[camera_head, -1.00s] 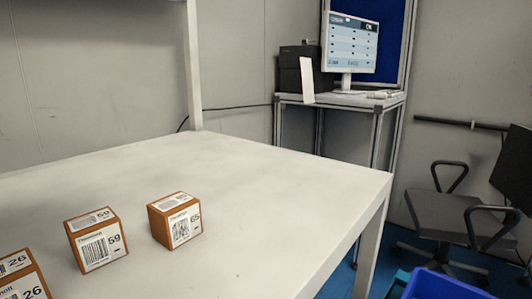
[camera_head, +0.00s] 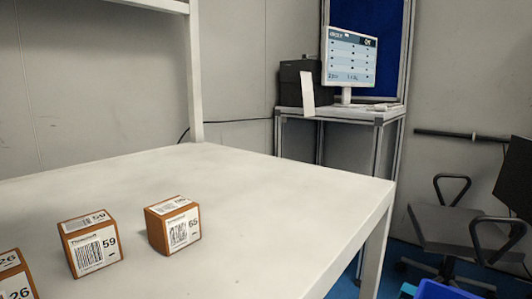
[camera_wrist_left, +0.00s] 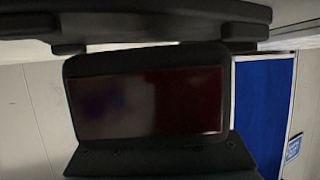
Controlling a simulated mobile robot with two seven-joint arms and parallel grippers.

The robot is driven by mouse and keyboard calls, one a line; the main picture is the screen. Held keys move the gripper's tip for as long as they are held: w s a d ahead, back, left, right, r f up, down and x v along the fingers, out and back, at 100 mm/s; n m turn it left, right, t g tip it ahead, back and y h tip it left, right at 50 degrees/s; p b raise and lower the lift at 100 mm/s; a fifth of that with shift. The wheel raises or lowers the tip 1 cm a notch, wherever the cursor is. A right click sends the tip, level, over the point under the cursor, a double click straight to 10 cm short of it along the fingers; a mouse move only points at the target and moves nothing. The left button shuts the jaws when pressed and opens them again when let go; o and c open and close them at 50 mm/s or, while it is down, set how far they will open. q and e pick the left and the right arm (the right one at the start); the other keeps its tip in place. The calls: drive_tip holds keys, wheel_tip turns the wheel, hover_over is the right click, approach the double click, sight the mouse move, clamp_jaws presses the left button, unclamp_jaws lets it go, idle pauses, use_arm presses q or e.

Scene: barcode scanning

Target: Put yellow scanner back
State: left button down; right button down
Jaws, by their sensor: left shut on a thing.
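In the left wrist view a dark device with a reddish-black glass window (camera_wrist_left: 148,105) fills the middle, which looks like the front of the scanner. No yellow shows on it. My left gripper (camera_wrist_left: 155,46) shows as dark parts along the top edge and is shut on the scanner; the grip itself is mostly hidden. Neither gripper shows in the head view, and my right gripper is in no view. No scanner holder can be made out.
Orange boxes with barcode labels, 65 (camera_head: 173,225), 59 (camera_head: 90,243) and 26 (camera_head: 14,277), sit on the white table (camera_head: 270,215). The table's right part is clear. Beyond are a monitor (camera_head: 349,60), a printer (camera_head: 298,84), a chair (camera_head: 458,232) and a blue bin (camera_head: 450,290).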

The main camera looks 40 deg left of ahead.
use_arm(q)
drive_tip(key=shift+f, duration=0.5)
drive_tip(key=shift+c, duration=0.4)
unclamp_jaws()
drive_tip(key=shift+r, duration=0.3)
drive_tip(key=shift+r+p, duration=0.3)
drive_tip(key=shift+r, duration=0.25)
drive_tip(key=p+v, duration=0.1)
drive_tip(key=v, duration=1)
drive_tip(key=shift+f+p, duration=0.2)
drive_tip(key=shift+p, duration=0.15)
drive_tip(key=shift+w+d+r, duration=0.15)
drive_tip(key=shift+d+r, duration=0.05)
drive_tip(key=shift+d, duration=0.25)
